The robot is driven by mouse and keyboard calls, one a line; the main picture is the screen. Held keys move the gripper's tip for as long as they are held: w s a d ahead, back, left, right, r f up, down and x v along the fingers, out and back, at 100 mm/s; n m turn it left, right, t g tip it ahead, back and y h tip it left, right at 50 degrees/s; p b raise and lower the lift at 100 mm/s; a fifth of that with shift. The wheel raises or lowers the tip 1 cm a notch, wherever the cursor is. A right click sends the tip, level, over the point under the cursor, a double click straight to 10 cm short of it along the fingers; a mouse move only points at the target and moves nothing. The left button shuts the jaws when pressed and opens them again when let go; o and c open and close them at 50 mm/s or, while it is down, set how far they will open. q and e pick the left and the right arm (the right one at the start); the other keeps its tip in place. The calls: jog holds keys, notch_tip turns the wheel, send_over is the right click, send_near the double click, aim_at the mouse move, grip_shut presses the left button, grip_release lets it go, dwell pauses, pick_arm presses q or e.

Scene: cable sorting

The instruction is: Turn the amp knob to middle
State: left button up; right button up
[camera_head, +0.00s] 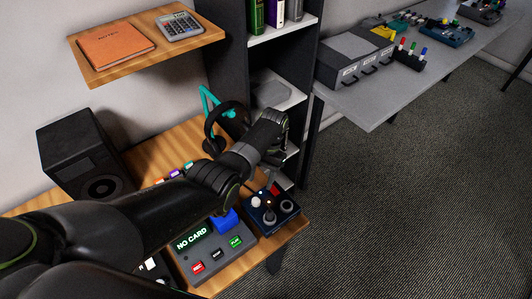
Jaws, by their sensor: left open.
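The small dark blue box (267,221), which looks like the amp, sits at the front right corner of the wooden desk (285,238). A white round knob (256,201) and a dark round knob (287,206) show on its top. A red part shows at its back edge. My left arm comes in from the left across the desk. My left gripper (275,176) is open and points down just above and behind the box. Its fingers are small and partly hidden, and I cannot tell whether they touch a knob. My right gripper is not in view.
A grey panel reading "NO CARD" (206,253) with coloured buttons lies left of the box. A black speaker (82,155) stands at left. A dark shelf (232,62) rises behind. Floor is open at right.

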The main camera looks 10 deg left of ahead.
pick_arm(q)
jog(key=a+b+v, duration=0.1)
jog(key=v, duration=0.8)
jog(key=shift+w+d+r, duration=0.2)
jog(key=shift+d+r, duration=0.05)
jog(key=shift+d, duration=0.25)
